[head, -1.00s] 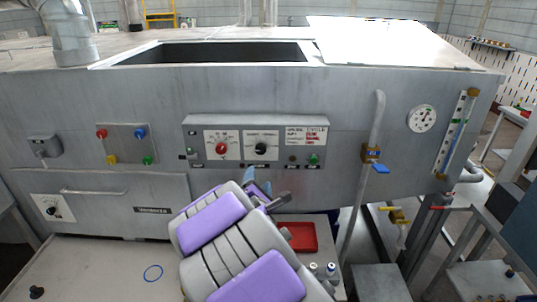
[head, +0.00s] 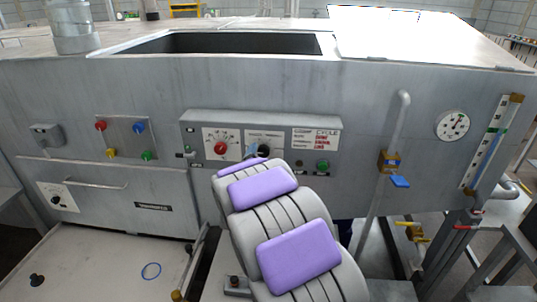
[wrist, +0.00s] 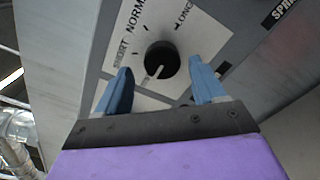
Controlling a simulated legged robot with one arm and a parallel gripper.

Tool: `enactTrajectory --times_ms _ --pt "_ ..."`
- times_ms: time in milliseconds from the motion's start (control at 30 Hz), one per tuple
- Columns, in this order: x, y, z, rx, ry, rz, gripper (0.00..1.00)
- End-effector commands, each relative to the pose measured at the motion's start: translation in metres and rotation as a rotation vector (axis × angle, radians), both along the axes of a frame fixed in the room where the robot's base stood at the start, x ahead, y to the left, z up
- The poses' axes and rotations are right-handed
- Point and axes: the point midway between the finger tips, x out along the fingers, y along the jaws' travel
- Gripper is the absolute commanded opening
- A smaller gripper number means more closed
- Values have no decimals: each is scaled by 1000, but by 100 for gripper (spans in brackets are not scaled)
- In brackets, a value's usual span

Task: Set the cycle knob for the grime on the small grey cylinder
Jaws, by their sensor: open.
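The black cycle knob (wrist: 161,60) sits on a white plate (wrist: 205,35) marked SHORT, NORMAL and LONG in the wrist view. Its white pointer line slants to the lower left in that view, below the SHORT mark. My gripper (wrist: 160,66) is open, one blue finger on each side of the knob, with gaps visible. In the head view the knob (head: 264,150) shows just beyond my arm's end, with a blue finger beside it. The small grey cylinder cannot be made out in either current view.
A red knob (head: 220,148) is left of the cycle knob. A card headed CYCLE (head: 316,140) with small red lines and a green button (head: 322,166) are to its right. A pipe with a blue-handled valve (head: 400,181) stands further right.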

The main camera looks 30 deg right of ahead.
Motion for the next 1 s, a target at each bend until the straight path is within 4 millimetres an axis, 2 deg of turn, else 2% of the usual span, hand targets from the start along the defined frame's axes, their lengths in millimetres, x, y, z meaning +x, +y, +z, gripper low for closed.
enactTrajectory --times_ms 133,467,1000 --pt "7 -5 0 5 -2 -2 69" --pt "9 -4 1 2 -2 -2 69" --pt "9 -7 2 3 -5 -3 18"
